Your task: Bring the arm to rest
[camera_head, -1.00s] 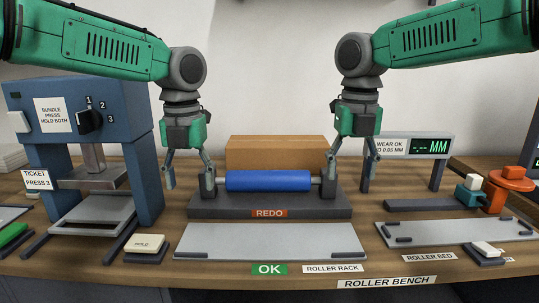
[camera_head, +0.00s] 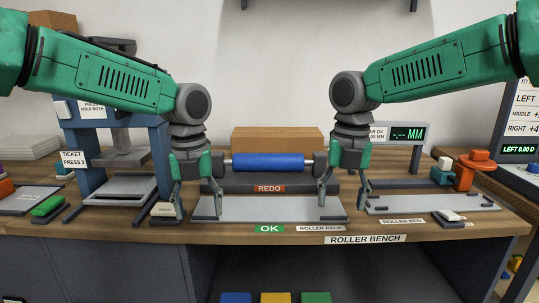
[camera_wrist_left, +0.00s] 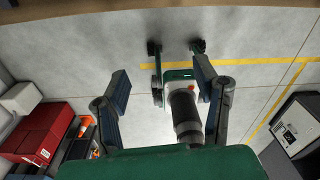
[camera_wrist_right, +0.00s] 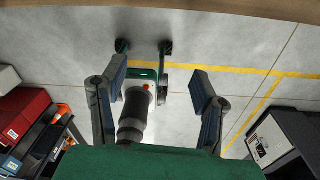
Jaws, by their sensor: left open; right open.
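My left gripper (camera_head: 198,212) hangs pointing down in the head view, open, its fingers overlapping the left end of the grey roller rack (camera_head: 270,208). My right gripper (camera_head: 342,203) hangs the same way, open, at the rack's right end. Both wrist views show floor between empty fingers, of the left gripper (camera_wrist_left: 162,80) and the right gripper (camera_wrist_right: 158,80), with the bench edge along the top. The blue roller (camera_head: 268,162) lies level on the dark stand marked REDO (camera_head: 240,187), apart from both grippers.
A blue ticket press (camera_head: 161,150) stands left on the bench, with a beige HOLD button (camera_head: 163,209) by my left gripper. The roller bed (camera_head: 425,203), a gauge display (camera_head: 407,134) and an orange device (camera_head: 470,175) are at right. A cardboard box (camera_head: 300,135) stands behind the roller.

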